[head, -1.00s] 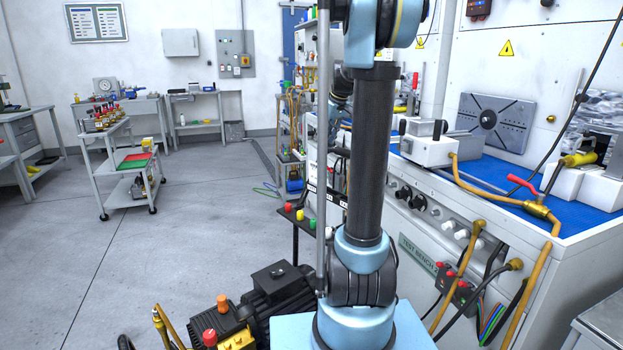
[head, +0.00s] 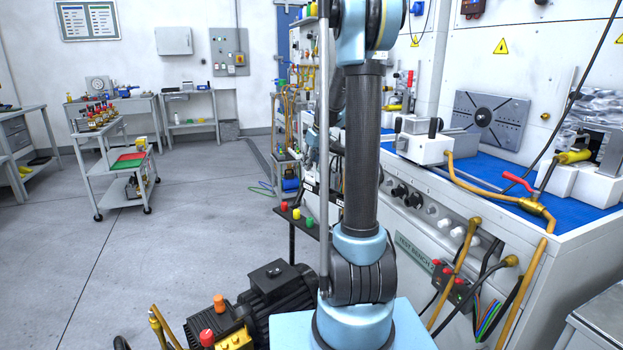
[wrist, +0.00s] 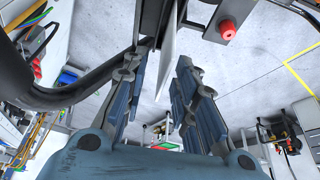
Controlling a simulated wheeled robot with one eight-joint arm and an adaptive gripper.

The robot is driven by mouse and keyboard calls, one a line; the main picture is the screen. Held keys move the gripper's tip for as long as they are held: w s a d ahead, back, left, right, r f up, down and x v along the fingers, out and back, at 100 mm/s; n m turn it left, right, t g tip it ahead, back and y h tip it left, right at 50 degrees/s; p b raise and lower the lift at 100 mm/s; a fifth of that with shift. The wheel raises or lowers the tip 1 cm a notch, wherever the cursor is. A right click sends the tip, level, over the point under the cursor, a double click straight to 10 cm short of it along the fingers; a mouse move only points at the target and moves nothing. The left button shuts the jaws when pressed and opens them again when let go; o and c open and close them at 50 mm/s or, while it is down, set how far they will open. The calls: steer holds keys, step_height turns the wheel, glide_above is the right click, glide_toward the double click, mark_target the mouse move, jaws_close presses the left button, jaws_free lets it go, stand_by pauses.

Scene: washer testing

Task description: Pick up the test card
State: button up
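In the wrist view my gripper (wrist: 163,66) has its two fingers apart. A thin pale plate (wrist: 171,50), seen nearly edge-on, shows in line with the gap beyond the fingertips. It may be the test card; no marking on it can be read, and I cannot tell whether it lies between the fingers. It hangs beside a dark panel with a red button (wrist: 227,27). In the head view my arm's column hides my gripper and part of the button panel (head: 297,214).
The test bench (head: 470,186) with hoses and valves stands at the right. A black motor (head: 277,291) is low in front. A trolley (head: 122,193) stands at the left, with open floor around it. A thick black hose (wrist: 75,97) runs close to the left finger.

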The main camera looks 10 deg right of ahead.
mark_target(310, 175)
steer(key=shift+x, duration=2.15)
steer(key=shift+s, duration=0.15)
jaws_close()
